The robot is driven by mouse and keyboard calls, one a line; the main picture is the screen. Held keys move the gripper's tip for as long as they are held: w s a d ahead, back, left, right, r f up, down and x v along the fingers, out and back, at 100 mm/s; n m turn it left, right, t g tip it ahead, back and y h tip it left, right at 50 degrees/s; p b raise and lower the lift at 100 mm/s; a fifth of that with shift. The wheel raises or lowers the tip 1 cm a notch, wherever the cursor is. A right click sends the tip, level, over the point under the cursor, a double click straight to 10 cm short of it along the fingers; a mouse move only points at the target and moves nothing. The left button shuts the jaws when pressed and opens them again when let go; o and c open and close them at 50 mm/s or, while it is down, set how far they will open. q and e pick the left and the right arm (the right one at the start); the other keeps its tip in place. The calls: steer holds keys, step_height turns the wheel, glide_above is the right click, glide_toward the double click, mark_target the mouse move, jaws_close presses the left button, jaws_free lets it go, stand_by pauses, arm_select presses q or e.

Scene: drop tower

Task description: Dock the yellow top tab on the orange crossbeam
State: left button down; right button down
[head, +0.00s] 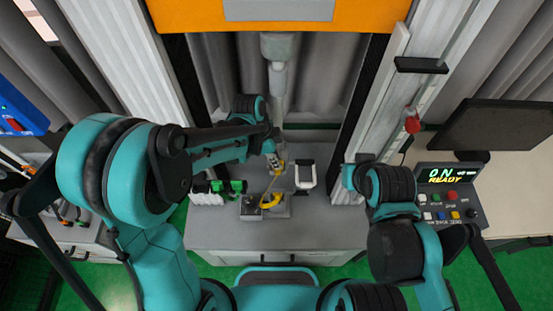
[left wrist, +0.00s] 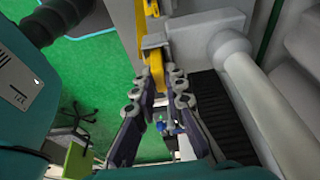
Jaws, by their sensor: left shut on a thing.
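The orange crossbeam (head: 375,14) spans the top of the head view, with a grey panel on its face. My left gripper (head: 277,163) is low above the grey bench, well below the beam. In the left wrist view my left gripper (left wrist: 159,90) is shut on a yellow strip, which I take for the yellow top tab (left wrist: 156,66). The strip runs up from the fingertips to a grey block, with more yellow beyond it. In the head view only a small yellow patch shows at the fingertips. My right arm is at the right; its gripper cannot be made out.
A grey cylinder and rod (head: 279,70) hang below the crossbeam. A yellow curved piece (head: 270,203) lies on a grey fixture on the bench (head: 240,236). A white-framed block (head: 305,177) stands beside it. Pale columns flank the tower. A control box (head: 447,195) reads ON READY.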

arm_select(q)
steer(key=c, duration=1.6)
jaws_free()
steer(key=shift+f, duration=0.15)
steer(key=shift+r, duration=0.25)
steer(key=p+v, duration=0.2)
steer(key=v, duration=1)
steer(key=s+a+r+n+t+y, duration=0.1)
steer(key=s+a+n+t, duration=0.1)
steer(key=a+n, duration=0.3)
steer(key=s+a+r+n+t+y, duration=0.1)
steer(key=s+a+n+t, duration=0.1)
steer(key=s+a+n, duration=0.3)
steer(key=s+a+r+n+t+y, duration=0.1)
steer(key=s+a+n+t, duration=0.2)
steer(key=n, duration=0.5)
steer(key=shift+s+a, duration=0.3)
steer(key=shift+a, duration=0.6)
steer(key=shift+f, duration=0.1)
